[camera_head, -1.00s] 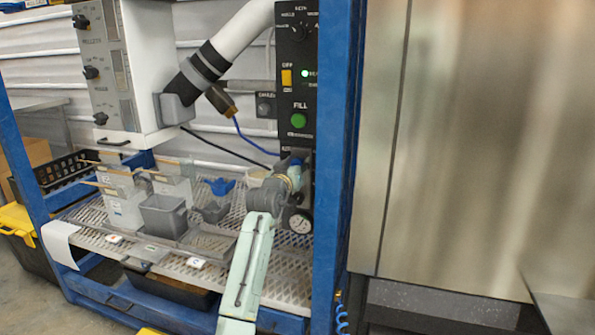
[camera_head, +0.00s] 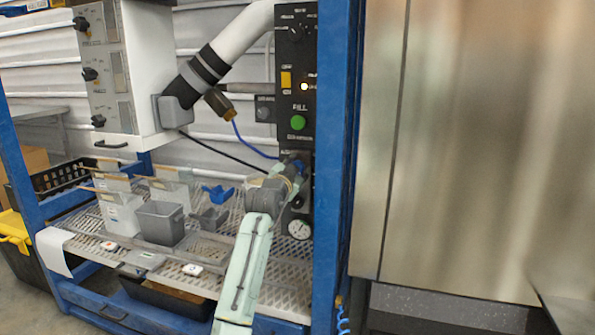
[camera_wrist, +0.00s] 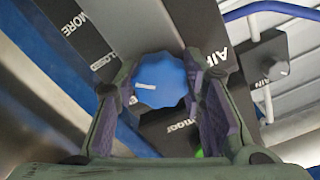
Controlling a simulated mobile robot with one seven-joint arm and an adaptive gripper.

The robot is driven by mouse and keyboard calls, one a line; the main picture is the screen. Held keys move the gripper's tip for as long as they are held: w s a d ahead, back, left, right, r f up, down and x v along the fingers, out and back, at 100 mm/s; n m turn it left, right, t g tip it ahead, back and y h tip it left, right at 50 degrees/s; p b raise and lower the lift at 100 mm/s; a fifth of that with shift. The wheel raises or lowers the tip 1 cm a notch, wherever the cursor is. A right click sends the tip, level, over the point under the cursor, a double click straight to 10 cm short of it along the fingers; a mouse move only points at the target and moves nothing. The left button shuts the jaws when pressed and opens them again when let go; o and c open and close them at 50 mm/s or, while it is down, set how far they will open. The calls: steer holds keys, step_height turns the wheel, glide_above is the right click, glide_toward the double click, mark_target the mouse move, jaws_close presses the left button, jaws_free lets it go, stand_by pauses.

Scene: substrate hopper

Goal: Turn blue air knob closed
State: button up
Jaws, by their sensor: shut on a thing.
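The blue air knob (camera_wrist: 158,82) is between my gripper's two fingers in the wrist view, on a dark panel with the labels "AIR", "MORE" and "CLOSED". A short white mark on its face lies nearly level in that picture. My gripper (camera_wrist: 160,90) is shut on the knob, one purple-padded finger on each side. In the head view my gripper (camera_head: 293,172) is at the lower part of the black control panel, and my wrist hides most of the knob there.
A pressure gauge (camera_head: 299,229) sits just below my gripper. A green FILL button (camera_head: 298,122) is above. A blue frame post (camera_head: 335,170) stands close on the right. A grey bin (camera_head: 161,222) and white containers stand on the mesh shelf to the left.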

steer(key=shift+m, duration=0.4)
steer(key=o, duration=1.2)
steer(key=v, duration=1.2)
